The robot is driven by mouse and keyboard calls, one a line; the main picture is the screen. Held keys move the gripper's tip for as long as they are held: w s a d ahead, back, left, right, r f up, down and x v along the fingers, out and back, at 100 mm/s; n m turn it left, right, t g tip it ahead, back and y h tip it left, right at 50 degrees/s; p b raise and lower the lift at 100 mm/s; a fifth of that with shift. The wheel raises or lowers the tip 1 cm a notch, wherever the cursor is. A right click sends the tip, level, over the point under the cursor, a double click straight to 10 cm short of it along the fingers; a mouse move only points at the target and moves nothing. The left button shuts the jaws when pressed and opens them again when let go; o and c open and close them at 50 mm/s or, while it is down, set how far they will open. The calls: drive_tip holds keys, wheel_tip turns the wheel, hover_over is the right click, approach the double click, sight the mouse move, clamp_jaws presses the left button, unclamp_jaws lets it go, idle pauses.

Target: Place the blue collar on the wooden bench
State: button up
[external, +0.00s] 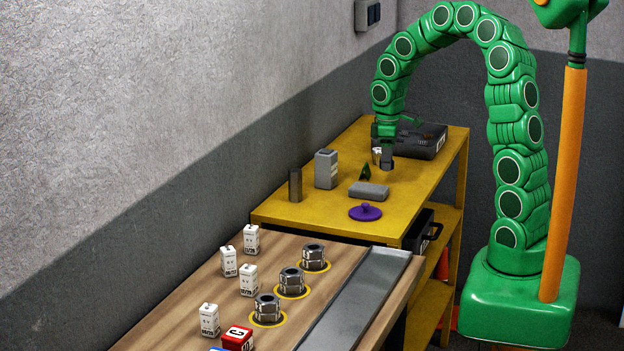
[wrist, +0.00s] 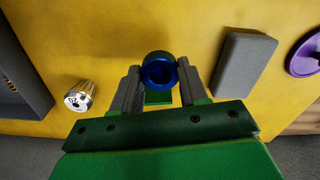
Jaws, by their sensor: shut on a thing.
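The blue collar (wrist: 160,70) is a short ring with a dark hole, seen from above in the wrist view. My gripper (wrist: 160,88) is shut on it, with one grey finger on each side. In the external view my gripper (external: 383,160) hangs over the far part of the yellow table, and the collar cannot be made out there. The wooden bench (external: 210,290) is in the foreground of the external view, nearer the camera than the yellow table. I cannot tell whether the collar touches the yellow table.
The yellow table (external: 330,215) holds a grey block (external: 369,191), a purple lidded disc (external: 365,212), a grey box (external: 326,169), a dark post (external: 295,185) and a dark case (external: 425,138).

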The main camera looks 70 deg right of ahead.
sight(381, 180)
drive_tip(key=shift+w+d+f, duration=0.1)
drive_tip(key=shift+w+f, duration=0.15)
drive_tip(key=shift+f, duration=1.55)
drive_tip(key=shift+f, duration=0.15)
drive_tip(key=o, duration=1.2)
drive_tip(key=shift+c, duration=0.2)
